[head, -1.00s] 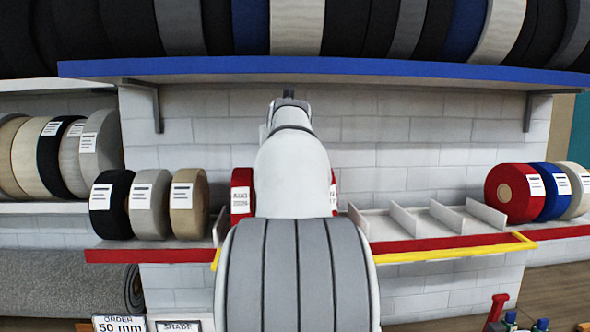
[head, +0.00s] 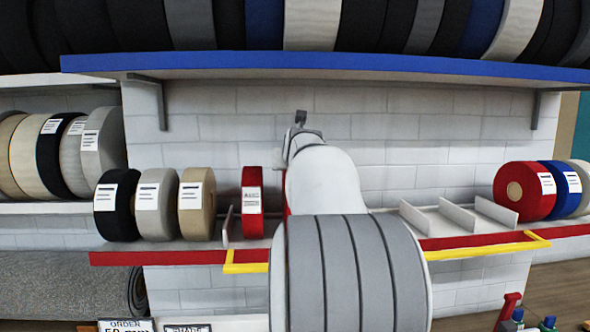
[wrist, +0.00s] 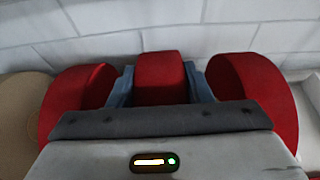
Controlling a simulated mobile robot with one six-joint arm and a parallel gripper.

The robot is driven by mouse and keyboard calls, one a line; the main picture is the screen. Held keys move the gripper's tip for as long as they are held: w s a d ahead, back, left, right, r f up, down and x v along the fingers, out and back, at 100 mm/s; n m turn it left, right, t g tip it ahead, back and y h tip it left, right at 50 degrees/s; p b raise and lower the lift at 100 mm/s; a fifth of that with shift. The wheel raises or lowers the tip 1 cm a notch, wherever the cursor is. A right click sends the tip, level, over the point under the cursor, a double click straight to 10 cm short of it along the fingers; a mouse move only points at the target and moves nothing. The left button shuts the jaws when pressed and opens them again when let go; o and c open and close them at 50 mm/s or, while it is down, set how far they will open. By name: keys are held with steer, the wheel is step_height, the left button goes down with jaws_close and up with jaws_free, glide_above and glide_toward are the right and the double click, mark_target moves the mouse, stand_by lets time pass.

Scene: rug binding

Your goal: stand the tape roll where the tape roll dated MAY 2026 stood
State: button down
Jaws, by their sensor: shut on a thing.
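A red tape roll (head: 252,203) with a white label stands on the red-edged shelf (head: 175,257), just right of a thin divider; its label read AUG 2026 in the earlier head view. My gripper (wrist: 160,84) is shut on another red tape roll (wrist: 160,68), seen from above between the two fingers. In the wrist view a red roll (wrist: 78,100) lies to its left and another red roll (wrist: 254,92) to its right. The held roll's label is out of sight, and I cannot tell whether it touches the shelf. My arm hides that stretch of shelf in the head view.
Black, grey and tan rolls (head: 197,203) stand left of the divider (head: 227,227). Empty divided slots (head: 455,217) lie right of my arm, then a red roll (head: 523,191) and a blue one. A yellow frame (head: 490,246) edges the shelf front. A blue shelf (head: 330,66) hangs above.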

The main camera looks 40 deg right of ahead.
steer(key=shift+w+f, duration=0.1)
steer(key=shift+f, duration=0.4)
steer(key=shift+d, duration=0.1)
steer(key=shift+f, duration=0.2)
steer(key=c, duration=0.7)
jaws_free()
